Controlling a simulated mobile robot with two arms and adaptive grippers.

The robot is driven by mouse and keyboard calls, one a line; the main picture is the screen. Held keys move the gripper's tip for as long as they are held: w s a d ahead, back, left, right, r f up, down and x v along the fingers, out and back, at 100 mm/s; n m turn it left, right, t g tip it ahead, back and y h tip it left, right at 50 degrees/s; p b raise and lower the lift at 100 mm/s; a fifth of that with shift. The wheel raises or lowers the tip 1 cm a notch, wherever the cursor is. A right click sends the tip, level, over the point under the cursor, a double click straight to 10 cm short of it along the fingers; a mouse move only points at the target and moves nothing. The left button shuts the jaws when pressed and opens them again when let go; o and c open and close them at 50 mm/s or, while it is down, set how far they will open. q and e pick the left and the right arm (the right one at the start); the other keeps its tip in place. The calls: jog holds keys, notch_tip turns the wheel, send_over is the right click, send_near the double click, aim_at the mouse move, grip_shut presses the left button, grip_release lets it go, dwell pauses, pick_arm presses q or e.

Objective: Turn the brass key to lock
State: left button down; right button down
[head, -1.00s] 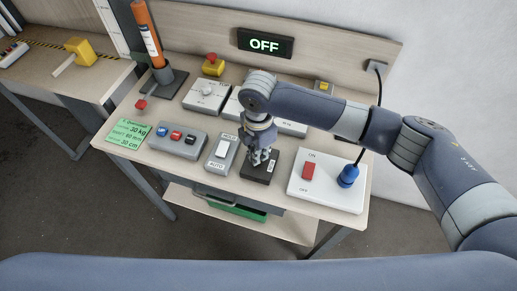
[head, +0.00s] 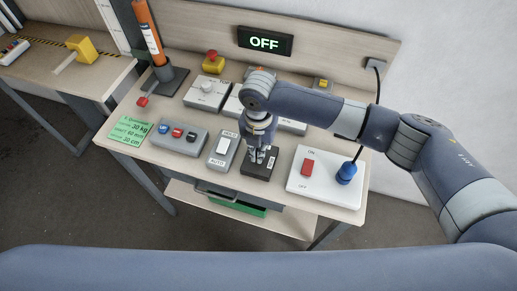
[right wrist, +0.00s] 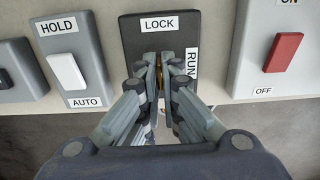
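The black key-switch box (head: 254,172) sits near the front of the bench. In the right wrist view the box (right wrist: 186,39) carries a LOCK label (right wrist: 160,24) at its top and a RUN label (right wrist: 191,63) turned sideways at its right. My right gripper (head: 260,157) points down at the box. In the right wrist view its fingers (right wrist: 160,78) are close together on the brass key (right wrist: 159,70), of which only a thin strip shows between them. The key's angle is mostly hidden. My left gripper is not in view.
A HOLD/AUTO rocker switch (head: 223,147) stands close on the left. A white ON/OFF panel with a red rocker (head: 308,167) and a blue plug (head: 346,172) is on the right. The display (head: 264,41) reads OFF. Several other control boxes stand behind.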

jog(key=shift+r, duration=0.1)
dwell(0.4)
jog(key=c, duration=1.8)
grip_release()
notch_tip(320, 180, up, 12)
